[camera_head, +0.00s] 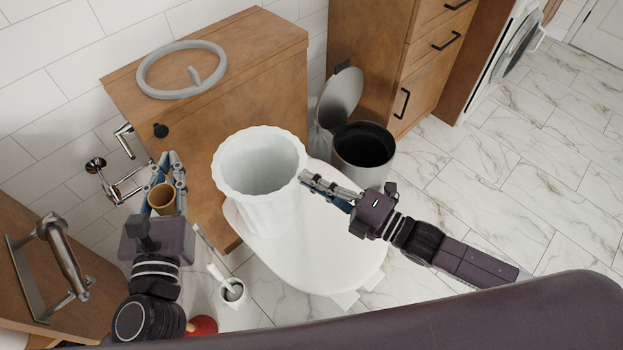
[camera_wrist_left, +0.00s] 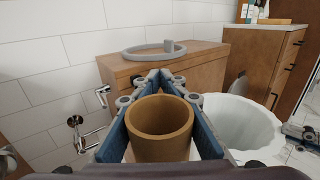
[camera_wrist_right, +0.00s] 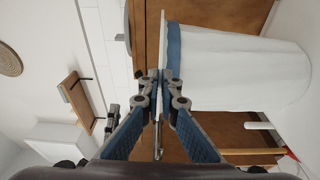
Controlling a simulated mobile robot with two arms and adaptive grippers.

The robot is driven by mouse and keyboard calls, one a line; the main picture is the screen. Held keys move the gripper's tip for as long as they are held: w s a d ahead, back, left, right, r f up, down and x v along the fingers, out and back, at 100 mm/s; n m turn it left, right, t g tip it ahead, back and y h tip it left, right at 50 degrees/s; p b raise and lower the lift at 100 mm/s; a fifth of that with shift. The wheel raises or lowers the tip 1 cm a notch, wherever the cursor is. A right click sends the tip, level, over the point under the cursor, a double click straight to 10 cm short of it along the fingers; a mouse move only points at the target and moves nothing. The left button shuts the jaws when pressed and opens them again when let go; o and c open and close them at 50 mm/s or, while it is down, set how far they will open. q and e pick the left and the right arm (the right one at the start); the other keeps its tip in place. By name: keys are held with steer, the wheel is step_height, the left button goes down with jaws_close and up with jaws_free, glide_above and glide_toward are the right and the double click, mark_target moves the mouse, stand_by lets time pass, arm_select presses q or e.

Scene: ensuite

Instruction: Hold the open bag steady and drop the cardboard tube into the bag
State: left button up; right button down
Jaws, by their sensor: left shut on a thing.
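The white, ribbed open bag (camera_head: 262,205) stands upright on the white toilet lid, its wide mouth facing up. It also shows in the left wrist view (camera_wrist_left: 235,125) and the right wrist view (camera_wrist_right: 240,75). My left gripper (camera_head: 168,180) is shut on the brown cardboard tube (camera_head: 161,199), holding it upright in the air left of the bag, apart from it. The tube's open end shows in the left wrist view (camera_wrist_left: 160,120). My right gripper (camera_head: 305,180) is at the bag's right rim, its fingertips close together in the right wrist view (camera_wrist_right: 160,85). Whether they pinch the rim is unclear.
A grey ring-shaped object (camera_head: 180,68) lies on the wooden cabinet (camera_head: 262,60) behind the bag. A toilet brush (camera_head: 232,290) stands below. The marble floor at right is clear.

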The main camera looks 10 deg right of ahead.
arm_select(q)
steer(key=w+d+r, duration=0.3)
steer(key=w+d, duration=1)
steer(key=w, duration=0.2)
steer(key=shift+a+f, duration=0.15)
steer(key=shift+f, duration=2.75)
steer(key=o, duration=0.9)
steer(key=shift+o, duration=0.2)
steer(key=shift+s, duration=0.1)
steer(key=s, duration=1.1)
steer(key=shift+s, duration=0.4)
